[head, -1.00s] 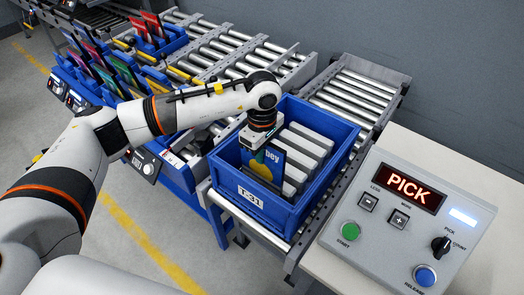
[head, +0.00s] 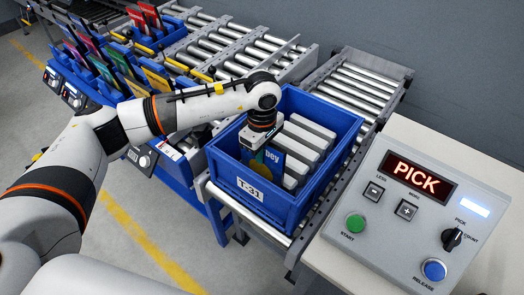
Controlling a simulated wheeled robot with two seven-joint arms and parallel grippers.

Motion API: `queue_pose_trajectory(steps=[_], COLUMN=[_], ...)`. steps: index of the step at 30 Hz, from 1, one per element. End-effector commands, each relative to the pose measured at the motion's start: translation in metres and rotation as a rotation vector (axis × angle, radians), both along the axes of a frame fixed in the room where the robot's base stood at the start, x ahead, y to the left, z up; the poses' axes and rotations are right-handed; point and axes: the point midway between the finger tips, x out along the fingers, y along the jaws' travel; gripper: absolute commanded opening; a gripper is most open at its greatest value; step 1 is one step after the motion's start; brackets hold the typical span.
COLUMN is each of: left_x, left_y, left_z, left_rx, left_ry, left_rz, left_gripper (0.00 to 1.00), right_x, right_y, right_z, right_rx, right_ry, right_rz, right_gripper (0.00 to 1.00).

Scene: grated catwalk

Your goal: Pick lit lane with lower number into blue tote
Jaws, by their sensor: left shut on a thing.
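The blue tote (head: 262,210), labelled T-31, sits on the roller conveyor. It holds several grey-white upright dividers or blocks (head: 304,142). My left gripper (head: 261,146) points down inside the tote and is shut on a dark blue book-like item (head: 263,168) with a yellow and teal pattern. The item is upright at the tote's left side, its lower part low in the tote; I cannot tell whether it touches the floor. The lanes (head: 105,68) at the upper left hold several colourful upright items, with small display units on their fronts. My right gripper is not in view.
A grey control box (head: 415,215) at the right shows PICK, with a green START button (head: 355,224), a blue RELEASE button (head: 434,270) and a black selector knob (head: 452,239). Empty rollers (head: 355,90) run behind the tote. A grey wall stands at the back.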

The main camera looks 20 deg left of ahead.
Motion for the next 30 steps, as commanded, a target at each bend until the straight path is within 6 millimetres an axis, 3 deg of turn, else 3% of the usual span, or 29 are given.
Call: queue_pose_trajectory(steps=[30], left_x=[0.0], left_y=[0.0], left_z=[-0.037], left_rx=[0.0], left_ry=[0.0], left_rz=[0.0], left_gripper=[0.0], right_x=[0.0], right_y=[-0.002], right_z=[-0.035], right_rx=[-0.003], right_ry=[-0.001], right_rz=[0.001], right_gripper=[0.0])
